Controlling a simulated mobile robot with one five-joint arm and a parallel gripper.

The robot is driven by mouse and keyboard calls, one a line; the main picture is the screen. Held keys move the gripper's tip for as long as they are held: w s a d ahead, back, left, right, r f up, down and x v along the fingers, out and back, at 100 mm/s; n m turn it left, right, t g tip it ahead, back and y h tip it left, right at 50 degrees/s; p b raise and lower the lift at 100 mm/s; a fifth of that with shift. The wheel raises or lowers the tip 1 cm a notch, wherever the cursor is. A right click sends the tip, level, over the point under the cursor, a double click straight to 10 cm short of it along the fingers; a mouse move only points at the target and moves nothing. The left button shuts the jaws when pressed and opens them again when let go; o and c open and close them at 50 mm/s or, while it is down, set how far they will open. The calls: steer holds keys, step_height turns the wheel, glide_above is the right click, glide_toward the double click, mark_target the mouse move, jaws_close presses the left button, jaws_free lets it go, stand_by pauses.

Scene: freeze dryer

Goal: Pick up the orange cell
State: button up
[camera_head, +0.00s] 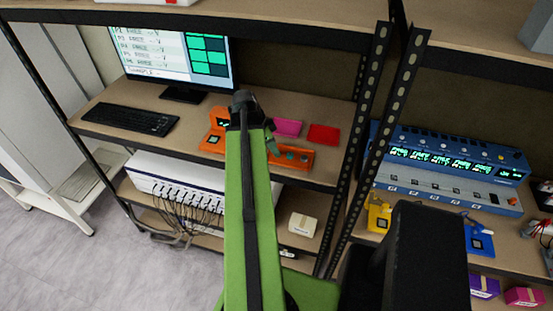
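An orange object (213,142) with a small dark display and a dark square lies on the wooden shelf, left of my green arm. More orange (298,158), with greenish round spots, shows right of the arm. The arm covers the middle, so I cannot tell whether these are one open piece or two, or which part is the orange cell. My gripper (271,143) seems to be at the far end of the arm, over or beside the right orange part. It is small and mostly hidden, so its opening and any contact are unclear.
A pink piece (288,127) and a red piece (324,135) lie close behind on the same shelf. A keyboard (130,118) and monitor (175,52) stand to the left. Black slotted posts (367,140) bound the shelf on the right. A blue instrument (445,165) stands beyond them, with yellow (379,214) and blue (480,241) pieces in front.

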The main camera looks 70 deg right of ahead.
steer(key=shift+f, duration=0.35)
jaws_close()
steer(key=shift+r, duration=0.1)
